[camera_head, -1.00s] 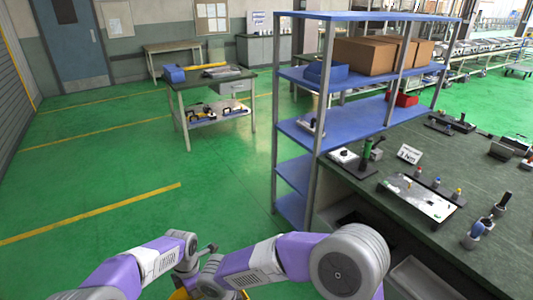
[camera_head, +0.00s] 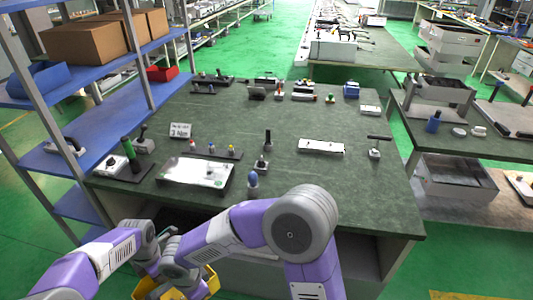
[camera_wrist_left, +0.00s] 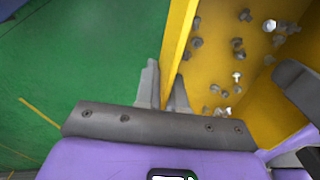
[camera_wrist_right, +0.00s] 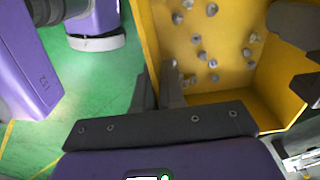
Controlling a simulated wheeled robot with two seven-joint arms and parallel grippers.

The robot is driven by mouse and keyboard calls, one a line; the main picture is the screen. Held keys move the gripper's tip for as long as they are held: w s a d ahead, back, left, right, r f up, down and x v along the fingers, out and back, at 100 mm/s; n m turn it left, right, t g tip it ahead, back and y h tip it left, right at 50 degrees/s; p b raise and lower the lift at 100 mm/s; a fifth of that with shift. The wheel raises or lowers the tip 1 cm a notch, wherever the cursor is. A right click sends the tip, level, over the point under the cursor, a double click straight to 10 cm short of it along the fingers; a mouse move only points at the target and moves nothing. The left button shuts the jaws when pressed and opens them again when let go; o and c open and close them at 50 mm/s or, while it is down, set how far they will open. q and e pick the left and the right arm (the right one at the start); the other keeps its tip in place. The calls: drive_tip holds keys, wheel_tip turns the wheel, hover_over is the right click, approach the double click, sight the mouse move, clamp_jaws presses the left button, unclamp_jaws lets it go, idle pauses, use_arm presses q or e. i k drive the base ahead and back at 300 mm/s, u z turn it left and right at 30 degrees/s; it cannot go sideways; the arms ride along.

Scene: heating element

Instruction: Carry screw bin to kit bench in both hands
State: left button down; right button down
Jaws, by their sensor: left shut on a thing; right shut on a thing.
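The yellow screw bin (camera_head: 208,283) shows at the bottom of the head view, mostly hidden behind my arms. My left gripper (camera_wrist_left: 165,88) is shut on one wall of the bin, one finger outside and one inside. Loose grey screws (camera_wrist_left: 238,55) lie on the bin floor. My right gripper (camera_wrist_right: 158,90) is shut on another wall of the bin, and screws (camera_wrist_right: 212,62) show inside there too. The bin is held in both grippers, off the green floor. Which bench is the kit bench I cannot tell.
A dark green workbench (camera_head: 330,205) lies ahead, its near edge just beyond my arms. A blue shelf rack (camera_head: 110,125) stands left. Another bench (camera_head: 480,145) stands right, with green floor between.

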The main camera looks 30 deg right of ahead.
sight(351, 197)
drive_tip(key=z, duration=1.9)
drive_tip(key=i, duration=1.35)
drive_tip(key=z, duration=0.05)
